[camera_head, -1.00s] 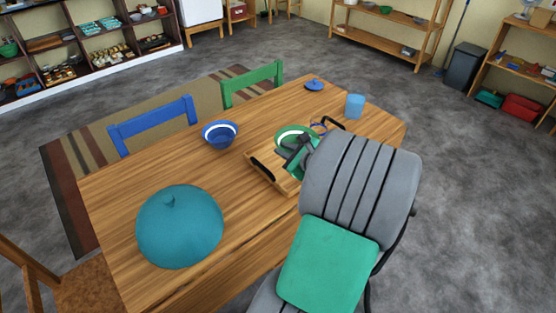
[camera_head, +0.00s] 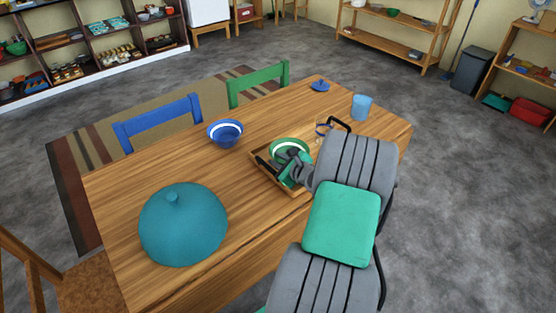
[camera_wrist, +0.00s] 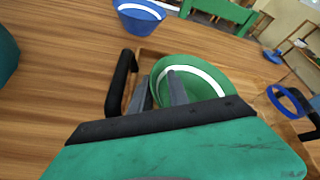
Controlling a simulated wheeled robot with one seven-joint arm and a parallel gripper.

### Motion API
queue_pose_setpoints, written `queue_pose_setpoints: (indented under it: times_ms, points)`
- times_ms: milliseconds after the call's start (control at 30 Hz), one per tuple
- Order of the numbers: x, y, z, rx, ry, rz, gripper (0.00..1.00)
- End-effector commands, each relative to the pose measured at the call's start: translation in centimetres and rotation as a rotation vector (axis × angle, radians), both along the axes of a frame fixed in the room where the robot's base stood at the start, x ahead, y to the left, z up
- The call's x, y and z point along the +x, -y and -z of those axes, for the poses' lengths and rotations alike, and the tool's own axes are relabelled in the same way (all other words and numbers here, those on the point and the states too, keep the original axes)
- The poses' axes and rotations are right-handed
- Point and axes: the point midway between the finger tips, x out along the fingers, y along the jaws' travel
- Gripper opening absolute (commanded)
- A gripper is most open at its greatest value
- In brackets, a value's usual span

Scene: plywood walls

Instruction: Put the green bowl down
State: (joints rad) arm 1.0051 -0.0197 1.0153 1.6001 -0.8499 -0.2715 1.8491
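The green bowl (camera_head: 289,147), with a white band inside, is at the wooden tray (camera_head: 268,181) on the table; it also shows in the wrist view (camera_wrist: 215,83). My gripper (camera_wrist: 160,88) has one finger inside the bowl and one outside its near-left wall. The bowl's green wall fills the narrow gap, and the fingers look shut on it. The bowl looks roughly upright. Its underside is hidden, so I cannot tell whether it touches the tray floor. My forearm hides the tray's right part.
A blue bowl (camera_head: 225,133) stands left of the tray, and a large teal dome (camera_head: 183,226) at the near left. A blue cup (camera_head: 361,107) and a small blue lid (camera_head: 320,86) are at the far right. Chairs stand behind the table (camera_head: 130,180).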

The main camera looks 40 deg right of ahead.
Motion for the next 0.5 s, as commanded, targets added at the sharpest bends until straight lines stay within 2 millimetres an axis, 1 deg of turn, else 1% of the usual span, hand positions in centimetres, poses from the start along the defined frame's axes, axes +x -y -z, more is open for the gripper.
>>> queue_pose_setpoints:
  times_ms: [300, 367, 467, 500]
  points:
    - [-0.1, 0.0, -0.3, 0.001, 0.0, 0.0, 0.25]
    - [-0.7, 0.1, -0.5, 0.0, -0.001, 0.003, 0.25]
    - [-2.4, -0.1, -1.3, 0.0, 0.0, 0.004, 0.25]
    - [-3.3, -0.1, -1.7, 0.0, 0.0, 0.007, 0.25]
